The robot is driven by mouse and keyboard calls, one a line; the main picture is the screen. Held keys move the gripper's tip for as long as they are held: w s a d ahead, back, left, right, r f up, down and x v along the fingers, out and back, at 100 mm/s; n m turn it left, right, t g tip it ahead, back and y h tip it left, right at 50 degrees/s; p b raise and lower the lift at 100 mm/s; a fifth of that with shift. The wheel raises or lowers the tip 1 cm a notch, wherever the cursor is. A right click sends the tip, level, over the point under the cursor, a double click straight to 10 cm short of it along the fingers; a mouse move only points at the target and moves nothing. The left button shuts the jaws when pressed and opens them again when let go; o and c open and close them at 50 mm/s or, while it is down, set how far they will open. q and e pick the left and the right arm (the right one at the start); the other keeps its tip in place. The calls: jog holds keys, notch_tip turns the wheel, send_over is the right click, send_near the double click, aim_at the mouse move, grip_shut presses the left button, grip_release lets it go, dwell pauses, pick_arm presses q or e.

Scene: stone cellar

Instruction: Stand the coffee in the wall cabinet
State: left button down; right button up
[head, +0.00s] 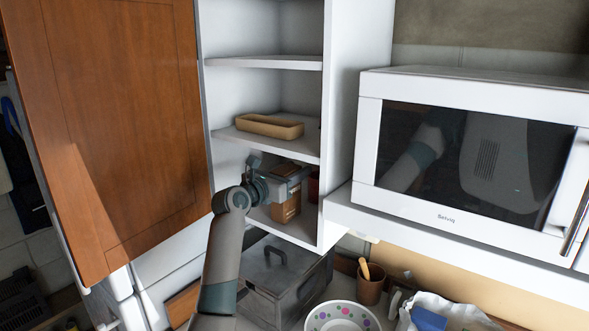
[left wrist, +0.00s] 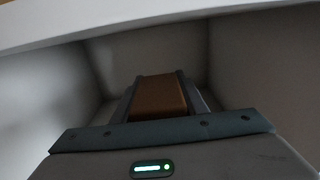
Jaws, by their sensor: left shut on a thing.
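The wall cabinet (head: 327,235) is white, with its brown wooden door (head: 120,120) swung open to the left. My left gripper (head: 290,180) reaches into its lowest compartment. It is shut on the coffee (head: 287,208), a brown package that is upright and partly hidden behind the gripper. In the left wrist view the brown coffee (left wrist: 158,97) sits between the two fingers (left wrist: 157,88), with the compartment walls around it. I cannot tell whether its base touches the cabinet floor. My right gripper is not in view.
A tan tray (head: 268,132) lies on the shelf above. A dark red item (head: 314,185) stands right of the gripper in the same compartment. A white microwave (head: 470,160) is at right. Below are a grey metal box (head: 285,272), a brown cup (head: 370,288) and a dotted bowl (head: 342,318).

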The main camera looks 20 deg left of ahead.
pick_arm(q)
jog(key=c, duration=1.1)
grip_release()
jog(key=shift+f, duration=0.1)
jog(key=b+v, duration=0.5)
jog(key=v, duration=0.7)
jog(key=shift+b, duration=0.4)
